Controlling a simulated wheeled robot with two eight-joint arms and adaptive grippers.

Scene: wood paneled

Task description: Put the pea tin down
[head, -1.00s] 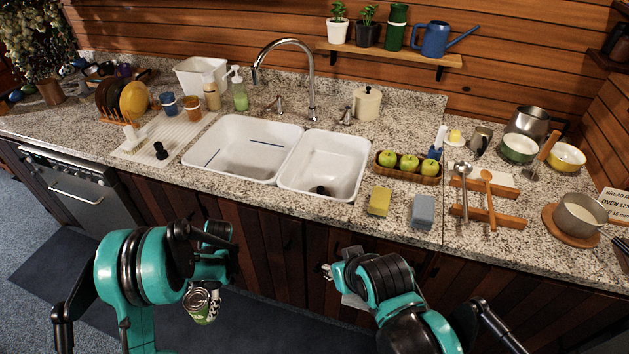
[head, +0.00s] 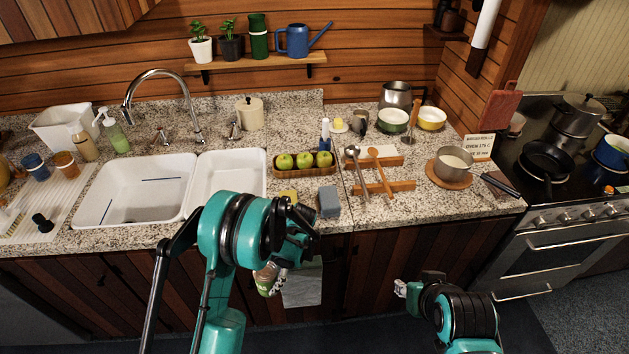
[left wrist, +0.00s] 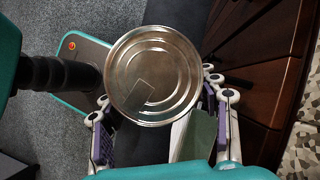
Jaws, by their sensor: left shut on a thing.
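The pea tin (head: 267,279) is a small metal can with a green label. It is held in front of the cabinet doors, below the counter edge. My left gripper (head: 276,272) is shut on it. In the left wrist view the tin's round, bare metal end (left wrist: 153,75) faces the camera, between the two fingers of the gripper (left wrist: 155,98). The tin hides part of the fingers. My right gripper (head: 401,288) is low at the right, in front of the cabinets, apart from the tin; its jaws are too small to read.
The granite counter (head: 300,222) holds a double sink (head: 135,208), a tray of green apples (head: 277,171), a blue-grey sponge (head: 329,201) and wooden rests (head: 384,187) with utensils. A saucepan (head: 453,164) stands at right, before the stove (head: 560,230). A cloth (head: 303,287) hangs behind the tin.

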